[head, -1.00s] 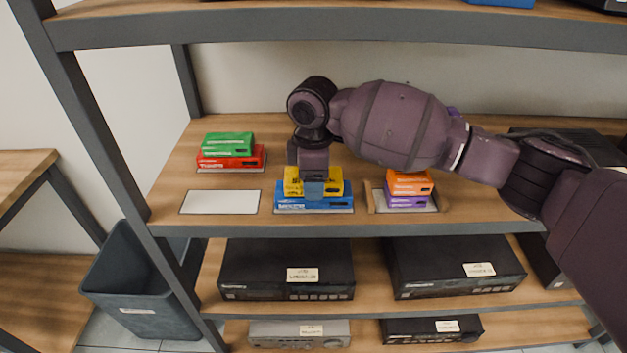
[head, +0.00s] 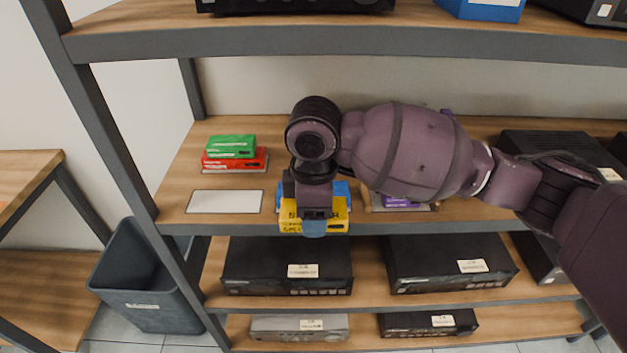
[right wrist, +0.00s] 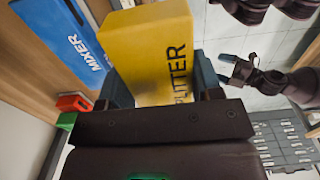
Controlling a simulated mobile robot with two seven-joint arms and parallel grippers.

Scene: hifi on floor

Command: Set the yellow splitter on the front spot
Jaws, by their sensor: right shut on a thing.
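The yellow splitter (head: 313,217) is a box lettered SPLITTER in the right wrist view (right wrist: 150,50). My right gripper (head: 314,222) is shut on it and holds it above and in front of the blue mixer box (head: 342,189), over the shelf's front edge. The mixer also shows in the right wrist view (right wrist: 62,38). An empty white spot (head: 225,201) lies at the shelf's front left, left of the splitter. My left gripper (right wrist: 226,68) shows only in the right wrist view, open and empty, away from the shelf.
A green box (head: 231,146) lies on a red box (head: 236,161) behind the white spot. A purple box (head: 400,202) sits on a tray to the right, partly hidden by my arm. A shelf board (head: 330,43) runs above; black hi-fi units (head: 288,265) stand below.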

